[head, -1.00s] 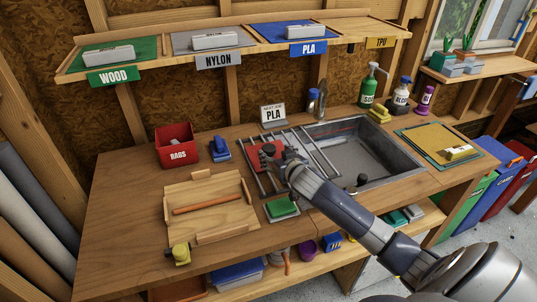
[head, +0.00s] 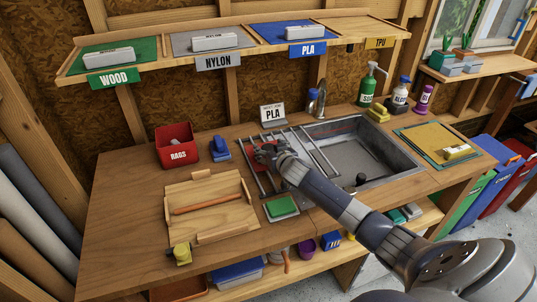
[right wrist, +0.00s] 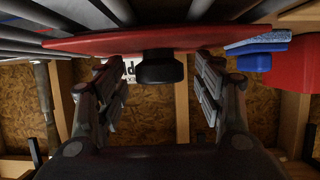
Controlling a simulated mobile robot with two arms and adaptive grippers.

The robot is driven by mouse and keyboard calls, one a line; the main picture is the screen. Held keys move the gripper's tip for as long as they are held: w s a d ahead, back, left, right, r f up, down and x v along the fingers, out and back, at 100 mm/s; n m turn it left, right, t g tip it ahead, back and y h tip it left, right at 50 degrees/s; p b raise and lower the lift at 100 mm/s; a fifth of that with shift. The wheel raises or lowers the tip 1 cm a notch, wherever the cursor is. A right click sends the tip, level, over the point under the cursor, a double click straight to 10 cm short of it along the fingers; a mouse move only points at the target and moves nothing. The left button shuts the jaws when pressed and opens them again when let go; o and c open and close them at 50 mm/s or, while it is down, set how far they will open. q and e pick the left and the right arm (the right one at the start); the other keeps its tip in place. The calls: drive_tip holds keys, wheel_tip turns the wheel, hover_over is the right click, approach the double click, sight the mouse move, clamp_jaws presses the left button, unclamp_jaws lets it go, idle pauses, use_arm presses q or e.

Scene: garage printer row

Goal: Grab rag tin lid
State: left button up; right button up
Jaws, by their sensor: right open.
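The rag tin lid is a red plate with a black knob; it lies on the rack bars left of the sink. In the right wrist view the red lid (right wrist: 90,45) spans the top and its black knob (right wrist: 160,68) sits between my fingers. My right gripper (right wrist: 158,85) is open, its fingers on either side of the knob with gaps showing. In the head view my right gripper (head: 266,150) covers much of the lid (head: 259,160). The red rag tin (head: 177,146), labelled RAGS, stands open at the left back. My left gripper is out of view.
A blue object (head: 220,149) stands between the tin and the rack. A PLA sign (head: 273,115) stands behind the rack. The sink (head: 375,155) lies to the right, a wooden tray (head: 212,190) to the left. A green pad (head: 282,206) lies at the front.

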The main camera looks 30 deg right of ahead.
drive_tip(key=c, duration=1.2)
drive_tip(key=shift+o, duration=0.2)
drive_tip(key=shift+r, duration=0.1)
